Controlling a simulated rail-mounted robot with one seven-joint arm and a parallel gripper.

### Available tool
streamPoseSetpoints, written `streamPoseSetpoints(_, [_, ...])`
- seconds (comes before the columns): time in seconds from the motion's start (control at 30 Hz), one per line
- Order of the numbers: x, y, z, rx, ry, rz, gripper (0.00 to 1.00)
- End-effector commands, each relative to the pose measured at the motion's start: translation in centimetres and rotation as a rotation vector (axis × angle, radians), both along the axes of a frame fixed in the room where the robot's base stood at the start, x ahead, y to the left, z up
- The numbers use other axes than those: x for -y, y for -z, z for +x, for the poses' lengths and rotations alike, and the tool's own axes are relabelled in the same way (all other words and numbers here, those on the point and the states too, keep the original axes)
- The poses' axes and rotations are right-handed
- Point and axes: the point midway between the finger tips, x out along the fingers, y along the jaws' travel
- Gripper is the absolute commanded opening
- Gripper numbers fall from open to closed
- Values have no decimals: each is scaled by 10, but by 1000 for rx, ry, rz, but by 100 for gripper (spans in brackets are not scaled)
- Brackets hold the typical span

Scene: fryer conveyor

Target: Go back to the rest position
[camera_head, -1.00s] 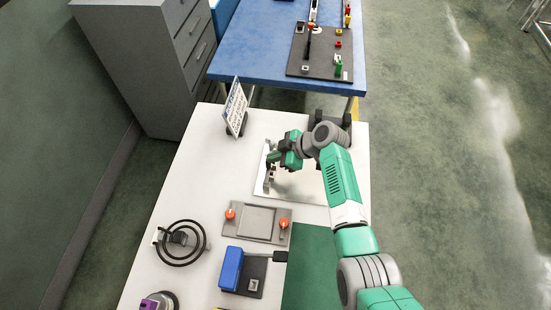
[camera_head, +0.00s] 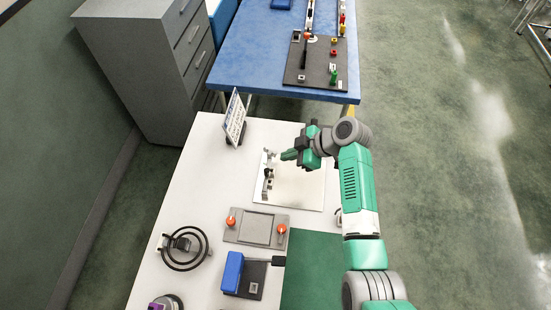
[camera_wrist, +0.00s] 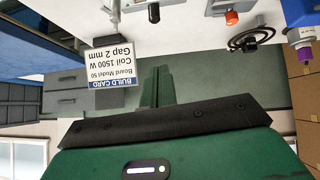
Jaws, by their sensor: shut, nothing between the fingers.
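My gripper (camera_head: 288,155) is green and shut with nothing between its fingers. In the head view it is above the far part of the white table, over the left half of a light plate (camera_head: 300,192). A small grey metal fixture (camera_head: 267,178) stands on the plate's left edge, just left of and below my gripper in the picture. In the wrist view my gripper's fingers (camera_wrist: 158,88) point toward the table and cabinet side, beside the build card (camera_wrist: 112,66).
The build card (camera_head: 235,118) stands at the table's far left. Behind are a blue table (camera_head: 270,60) and grey drawers (camera_head: 150,60).

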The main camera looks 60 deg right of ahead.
Motion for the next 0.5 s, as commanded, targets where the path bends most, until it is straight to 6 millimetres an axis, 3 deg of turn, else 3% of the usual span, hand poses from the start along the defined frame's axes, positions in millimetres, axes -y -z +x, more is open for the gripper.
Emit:
streamPoseSetpoints(0.2, [6, -19, -18, 0, -1, 1, 0])
streamPoseSetpoints(0.5, [6, -21, -20, 0, -1, 1, 0])
